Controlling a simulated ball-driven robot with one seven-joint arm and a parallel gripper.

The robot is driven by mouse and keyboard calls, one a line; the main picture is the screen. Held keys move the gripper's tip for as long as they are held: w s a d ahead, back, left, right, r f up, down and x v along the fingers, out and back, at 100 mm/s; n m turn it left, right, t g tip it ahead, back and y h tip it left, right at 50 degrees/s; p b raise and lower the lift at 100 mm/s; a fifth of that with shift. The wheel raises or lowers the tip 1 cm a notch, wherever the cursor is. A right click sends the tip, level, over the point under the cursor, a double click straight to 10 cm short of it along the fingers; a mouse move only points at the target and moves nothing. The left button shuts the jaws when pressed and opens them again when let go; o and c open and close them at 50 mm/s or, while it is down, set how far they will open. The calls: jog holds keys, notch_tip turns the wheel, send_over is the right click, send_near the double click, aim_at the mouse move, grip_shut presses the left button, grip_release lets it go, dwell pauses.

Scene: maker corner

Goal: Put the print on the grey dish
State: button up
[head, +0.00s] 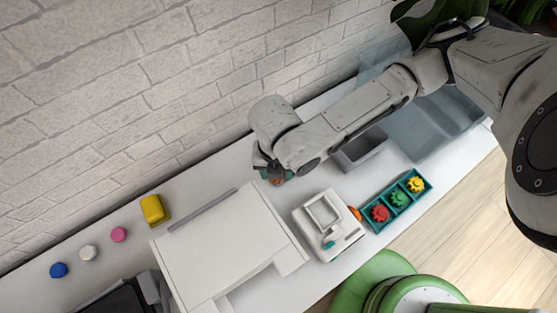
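A small white machine like a 3D printer (328,225) stands right of centre on the white table, with a small teal piece (328,244) at its front. I cannot tell whether that piece is the print. A grey open dish (364,151) stands near the back, partly hidden behind my forearm. My gripper (272,175) points down over the table, behind and left of the machine and away from the dish. Small orange and teal patches show at its tips; I cannot tell what they are or whether the fingers hold them.
A teal tray (429,184) holds red, green and yellow gear-like pieces. A large white box-like unit (225,245) fills the front centre. A yellow block (153,209) and pink, white and blue pieces lie left. A large blue-grey bin (432,128) stands back right.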

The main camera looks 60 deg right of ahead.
jog(key=s+a+r+n, duration=0.1)
jog(key=s+r+n, duration=0.3)
jog(key=s+n, duration=0.35)
jog(key=w+d+f+b, duration=0.2)
jog(key=w+f+b, duration=0.1)
jog(key=b, duration=0.1)
jog(key=w+d+f+b, duration=0.3)
jog(key=w+b, duration=0.1)
jog(key=b, duration=0.1)
jog(key=w+d+f+b, duration=0.2)
jog(key=w+f+b, duration=0.1)
jog(key=w+b, duration=0.1)
jog(key=shift+d+f+b, duration=0.3)
jog(key=shift+d+b, duration=0.1)
jog(key=shift+b, duration=0.05)
jog(key=shift+w+d+f, duration=0.1)
jog(key=shift+f, duration=1.55)
jog(key=shift+f, duration=0.1)
jog(key=shift+f+b, duration=0.15)
jog(key=shift+b, duration=0.15)
jog(key=o, duration=0.7)
